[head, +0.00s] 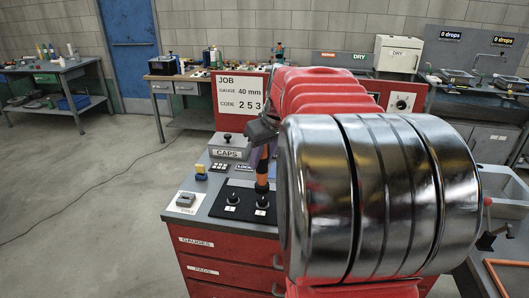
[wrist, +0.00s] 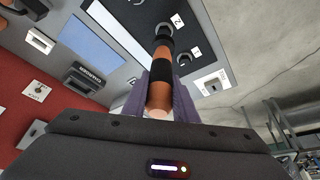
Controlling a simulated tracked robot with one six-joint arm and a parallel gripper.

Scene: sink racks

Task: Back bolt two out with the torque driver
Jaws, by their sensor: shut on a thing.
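My gripper (wrist: 161,88) is shut on the torque driver (wrist: 160,75), an orange and black rod between its two purple fingers. In the head view, the driver (head: 262,178) hangs roughly upright below my gripper (head: 262,152). Its lower end is at bolt two (head: 262,203), on the black panel of the workbench. I cannot tell whether the bit is seated on the bolt or just above it. Bolt one (head: 232,199) stands to the left, with a dark head. In the wrist view, bolt one (wrist: 184,59) is beside the driver.
The red workbench (head: 215,262) has a CAPS box (head: 228,153), a yellow-and-blue item (head: 201,173) and a grey TORQUE-like device (head: 186,199) on top. A JOB board (head: 240,103) reads gauge 40 mm, code 253. My own arm hides the bench's right side.

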